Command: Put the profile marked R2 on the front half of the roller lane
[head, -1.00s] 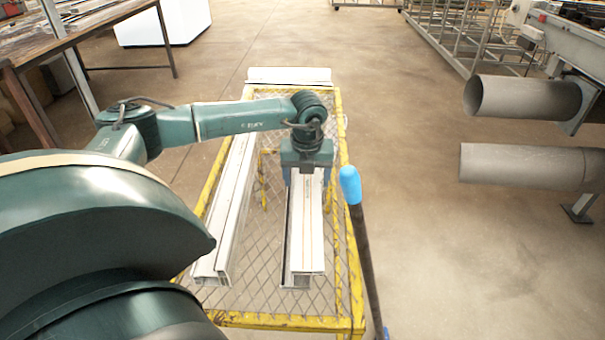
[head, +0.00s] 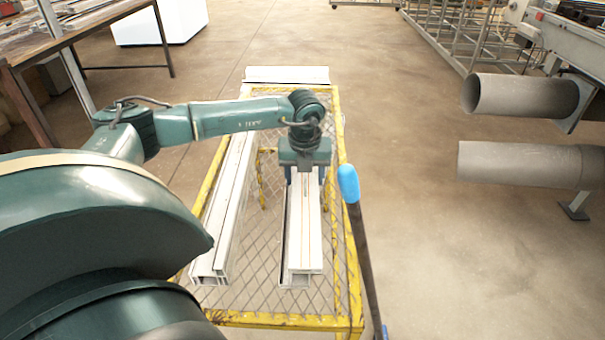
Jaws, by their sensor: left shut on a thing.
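My left gripper (head: 305,171) is over the far end of a long white profile (head: 304,228) on a yellow-framed mesh cart, shut on that end. The profile lies lengthwise, its near end toward me. Any clear gap between it and the mesh is too small to tell. A second long white profile (head: 226,215) lies to its left, and another (head: 286,75) lies crosswise at the cart's far end. No R2 mark is legible on any of them. I cannot make out a roller lane. My right gripper is not in view.
The yellow mesh cart (head: 280,320) stands on open floor. A dark rod with a blue grip (head: 348,183) rises by its right side. Two grey pipes (head: 520,95) jut in at right. A workbench (head: 75,40) stands back left.

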